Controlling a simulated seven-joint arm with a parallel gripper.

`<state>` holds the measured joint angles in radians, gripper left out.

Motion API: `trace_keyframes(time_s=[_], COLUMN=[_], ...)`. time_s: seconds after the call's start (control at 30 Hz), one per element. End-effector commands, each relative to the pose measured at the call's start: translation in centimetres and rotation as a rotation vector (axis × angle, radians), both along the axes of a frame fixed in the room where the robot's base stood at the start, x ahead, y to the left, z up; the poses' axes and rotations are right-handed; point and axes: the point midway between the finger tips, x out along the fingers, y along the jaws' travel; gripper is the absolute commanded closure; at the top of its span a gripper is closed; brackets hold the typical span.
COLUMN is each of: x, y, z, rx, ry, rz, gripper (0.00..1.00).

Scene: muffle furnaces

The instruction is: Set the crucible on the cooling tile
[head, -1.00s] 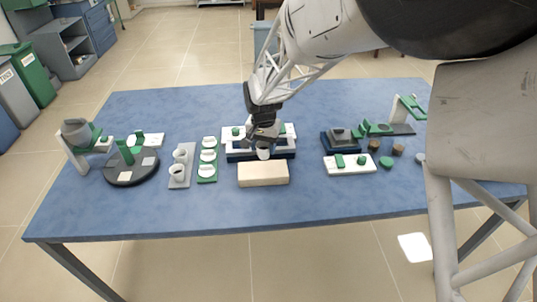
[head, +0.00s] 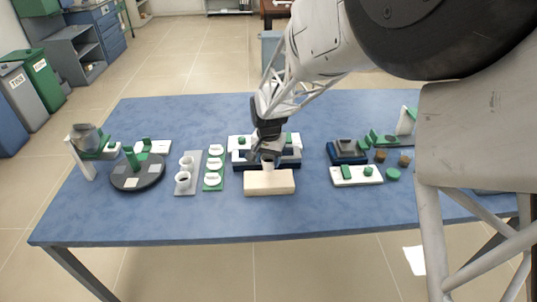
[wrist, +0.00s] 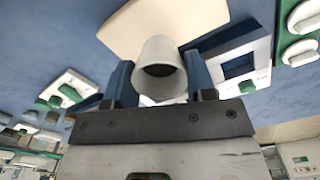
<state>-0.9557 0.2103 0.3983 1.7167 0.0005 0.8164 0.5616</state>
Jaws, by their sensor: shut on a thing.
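A small white crucible (head: 267,163) is between the fingers of my gripper (head: 266,152), which is shut on it. The cream cooling tile (head: 269,183) is a block near the middle front of the table. In the head view the crucible shows just behind and above the tile's back edge; I cannot tell whether they touch. In the wrist view the crucible (wrist: 160,72) is held between the two blue fingers (wrist: 160,85), its open dark mouth facing the camera. The tile (wrist: 140,20) shows beyond it and is partly hidden by it.
A blue-and-white furnace unit (head: 290,158) stands behind the tile. To the left are a green rack with white lids (head: 213,180), a grey holder with white crucibles (head: 187,178) and a dark round turntable (head: 138,172). Table in front of the tile is clear.

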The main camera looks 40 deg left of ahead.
Motion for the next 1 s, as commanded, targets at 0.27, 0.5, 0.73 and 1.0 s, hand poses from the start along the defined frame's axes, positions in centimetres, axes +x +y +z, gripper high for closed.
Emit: trace_keyframes(time_s=[0.27, 0.5, 0.73, 1.0], x=[0.0, 0.0, 0.0, 0.0], y=[0.0, 0.0, 0.0, 0.0], z=[-2.1, -3.2, -3.4, -3.4], rx=[0.000, 0.000, 0.000, 0.000], ry=[0.001, 0.000, 0.000, 0.000], rz=[0.000, 0.000, 0.000, 0.000], gripper=[0.77, 0.77, 0.77, 0.77])
